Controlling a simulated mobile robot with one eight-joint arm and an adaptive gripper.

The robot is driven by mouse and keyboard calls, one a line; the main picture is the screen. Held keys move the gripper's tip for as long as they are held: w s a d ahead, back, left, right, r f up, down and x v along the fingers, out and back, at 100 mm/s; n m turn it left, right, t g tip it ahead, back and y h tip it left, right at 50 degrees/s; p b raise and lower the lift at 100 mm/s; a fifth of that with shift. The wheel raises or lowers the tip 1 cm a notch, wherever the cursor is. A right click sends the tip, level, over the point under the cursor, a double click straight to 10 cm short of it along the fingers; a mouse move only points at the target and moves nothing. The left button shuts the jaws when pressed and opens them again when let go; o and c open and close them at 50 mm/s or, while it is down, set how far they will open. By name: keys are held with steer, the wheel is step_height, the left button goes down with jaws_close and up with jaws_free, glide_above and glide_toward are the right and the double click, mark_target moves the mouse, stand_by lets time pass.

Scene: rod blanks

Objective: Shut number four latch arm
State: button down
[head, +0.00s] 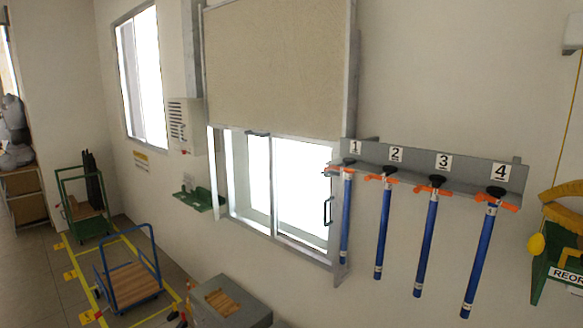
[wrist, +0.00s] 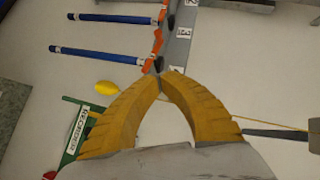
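Number four latch arm (head: 511,207) is the orange piece at the top of the rightmost blue rod (head: 480,262), under the 4 label on the grey rack (head: 430,170). I cannot tell whether it is open or shut. My gripper (head: 545,203) has yellow fingers and is just right of this arm, apart from it in the head view. In the wrist view my gripper (wrist: 163,73) has its fingertips together with nothing seen between them. The orange latch arm (wrist: 155,47) on the nearest rod (wrist: 95,55) lies just beyond the tips.
Rods under labels 1, 2 and 3 hang to the left, each with an orange arm; rod 3 (head: 427,245) is the closest neighbour. A yellow ball (head: 536,245) and cord (head: 570,125) hang near my gripper. A green holder with a REORDER sign (head: 566,277) is below.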

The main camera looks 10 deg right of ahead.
steer(key=p, duration=0.2)
glide_toward(485, 200)
steer(key=w+d, duration=0.3)
steer(key=w, duration=0.1)
steer(key=shift+w+a+f+p, duration=0.2)
steer(key=shift+w+a+p, duration=0.15)
steer(key=shift+w, duration=0.2)
steer(key=shift+w+a+f+p, duration=0.2)
steer(key=shift+w+a+f, duration=0.05)
steer(key=shift+w+a, duration=0.25)
steer(key=shift+w+a+f, duration=0.15)
steer(key=shift+w, duration=0.1)
steer(key=shift+f, duration=0.1)
steer(key=shift+w+f+b, duration=0.1)
steer(key=shift+f+b, duration=0.2)
steer(key=shift+b, duration=0.3)
